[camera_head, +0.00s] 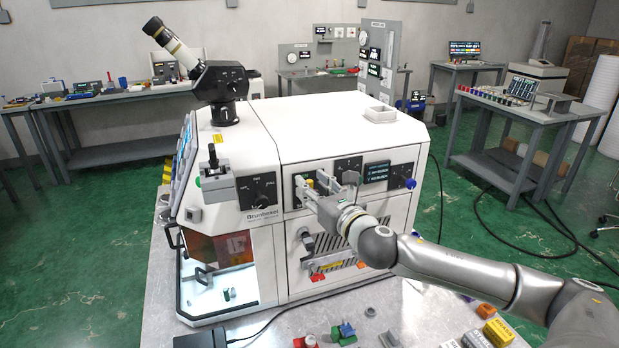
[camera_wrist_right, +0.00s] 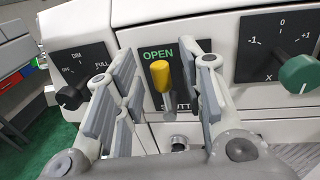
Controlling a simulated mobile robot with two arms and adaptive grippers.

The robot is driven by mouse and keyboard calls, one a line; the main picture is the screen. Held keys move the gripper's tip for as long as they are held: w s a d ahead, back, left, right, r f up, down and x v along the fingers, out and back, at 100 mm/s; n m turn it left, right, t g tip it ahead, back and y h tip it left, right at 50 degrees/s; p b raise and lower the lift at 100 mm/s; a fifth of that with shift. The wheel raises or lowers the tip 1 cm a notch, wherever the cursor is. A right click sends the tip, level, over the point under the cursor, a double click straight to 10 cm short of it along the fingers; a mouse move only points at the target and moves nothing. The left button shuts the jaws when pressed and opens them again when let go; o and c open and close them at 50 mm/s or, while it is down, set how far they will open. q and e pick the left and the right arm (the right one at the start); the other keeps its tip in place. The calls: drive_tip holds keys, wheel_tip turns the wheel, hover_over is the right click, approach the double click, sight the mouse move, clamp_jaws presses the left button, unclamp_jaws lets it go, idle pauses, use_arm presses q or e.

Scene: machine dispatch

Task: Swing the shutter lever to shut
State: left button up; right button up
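The shutter lever (camera_wrist_right: 160,76) has a yellow knob and stands on a dark panel, just below the green word OPEN. The lower label on that panel is partly hidden and reads SHUTT. My right gripper (camera_wrist_right: 165,88) is open, with its fingers to the left and right of the lever and apart from it in the picture. In the head view my right gripper (camera_head: 312,188) is at the front of the white machine (camera_head: 330,130), where its fingers hide most of the lever's panel. My left gripper is not in either view.
A DIM knob (camera_wrist_right: 70,97) is left of my fingers and a green X knob (camera_wrist_right: 299,74) is to the right. A joystick (camera_head: 213,160) stands on the machine's left ledge. Several small parts lie on the table (camera_head: 270,328) in front.

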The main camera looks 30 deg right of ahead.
drive_tip(key=shift+w+d, duration=0.1)
drive_tip(key=shift+w, duration=1)
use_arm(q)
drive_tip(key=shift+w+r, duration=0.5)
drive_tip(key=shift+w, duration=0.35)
use_arm(e)
drive_tip(key=shift+c, duration=0.4)
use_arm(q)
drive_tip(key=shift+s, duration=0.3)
use_arm(e)
clamp_jaws()
